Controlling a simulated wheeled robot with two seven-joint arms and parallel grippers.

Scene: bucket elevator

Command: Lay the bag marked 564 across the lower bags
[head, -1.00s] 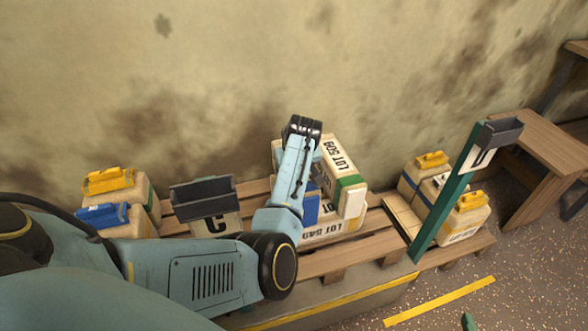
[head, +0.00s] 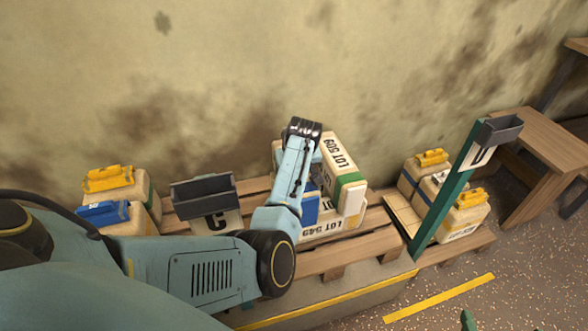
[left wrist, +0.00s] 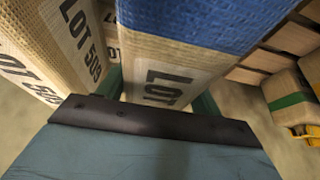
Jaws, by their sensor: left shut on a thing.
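My left arm reaches over the pallet and hides its gripper in the head view. In the left wrist view, the left gripper (left wrist: 160,92) is shut on a cream bag with a blue band (left wrist: 195,22) and a LOT label; its number is not readable. Part of that bag's blue band (head: 311,208) shows beside my arm in the head view, low over the lower bag marked LOT 549 (head: 342,224). I cannot tell whether they touch. A bag marked LOT 509 (head: 336,150), with a green band, stands behind. A green tip (head: 468,321) at the bottom edge may be my right gripper.
A grey bucket marked C (head: 204,191) is left of my arm. Bags with yellow and blue clips (head: 108,178) are farther left, others (head: 465,220) at right. The wall is close behind.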

